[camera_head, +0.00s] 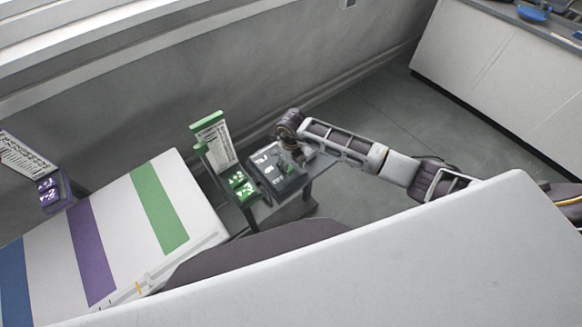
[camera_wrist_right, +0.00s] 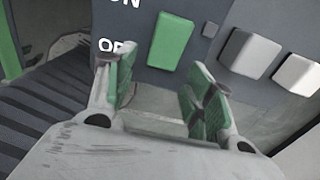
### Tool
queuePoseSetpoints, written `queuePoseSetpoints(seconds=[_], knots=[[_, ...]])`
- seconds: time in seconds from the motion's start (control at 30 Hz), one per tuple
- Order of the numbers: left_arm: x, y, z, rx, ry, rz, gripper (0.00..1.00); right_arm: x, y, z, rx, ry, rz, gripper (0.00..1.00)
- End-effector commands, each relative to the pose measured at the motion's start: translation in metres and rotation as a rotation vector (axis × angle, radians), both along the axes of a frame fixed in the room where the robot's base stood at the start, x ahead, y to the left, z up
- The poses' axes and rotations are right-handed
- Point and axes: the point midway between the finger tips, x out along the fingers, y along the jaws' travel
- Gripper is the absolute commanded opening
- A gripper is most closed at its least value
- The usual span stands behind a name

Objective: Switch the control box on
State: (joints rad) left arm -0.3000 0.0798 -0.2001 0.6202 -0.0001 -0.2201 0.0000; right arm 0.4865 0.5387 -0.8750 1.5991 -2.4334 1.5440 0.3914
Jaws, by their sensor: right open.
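The control box (camera_head: 268,181) is a dark grey box with light markings, standing on a small dark stand beside the green-labelled panel. In the right wrist view its dark face (camera_wrist_right: 213,12) bears a green switch (camera_wrist_right: 171,41) and white lettering, partly cut off, reading "ON" above and "OF" below. My right gripper (camera_head: 287,163) is over the control box. In the right wrist view the gripper (camera_wrist_right: 162,85) has its two green-padded fingers apart with nothing between them, just short of the green switch. I cannot tell whether a finger touches the box. My left gripper is out of view.
Pale square buttons (camera_wrist_right: 250,54) sit right of the switch. A green sign (camera_head: 213,139) and green-lit display (camera_head: 242,186) stand left of the box. A white striped table (camera_head: 120,215) lies further left. Open floor (camera_head: 375,125) lies behind my right arm.

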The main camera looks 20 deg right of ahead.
Motion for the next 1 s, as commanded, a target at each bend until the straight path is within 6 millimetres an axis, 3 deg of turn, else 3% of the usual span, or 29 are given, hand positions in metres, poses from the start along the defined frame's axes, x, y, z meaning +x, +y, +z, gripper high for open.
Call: queuePoseSetpoints(seconds=[0.23, 0.6, 0.97, 1.0], knots=[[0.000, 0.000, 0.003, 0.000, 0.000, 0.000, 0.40, 0.000, 0.000, -0.016, 0.001, -0.002, 0.000, 0.54], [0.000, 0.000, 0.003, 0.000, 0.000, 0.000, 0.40, 0.000, 0.000, -0.019, 0.001, -0.002, 0.000, 0.54], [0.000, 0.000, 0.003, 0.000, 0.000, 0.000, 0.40, 0.000, 0.000, -0.019, 0.000, -0.002, 0.000, 0.09], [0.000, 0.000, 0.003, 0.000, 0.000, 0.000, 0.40, 0.000, 0.000, -0.019, 0.000, -0.002, 0.000, 0.08]])
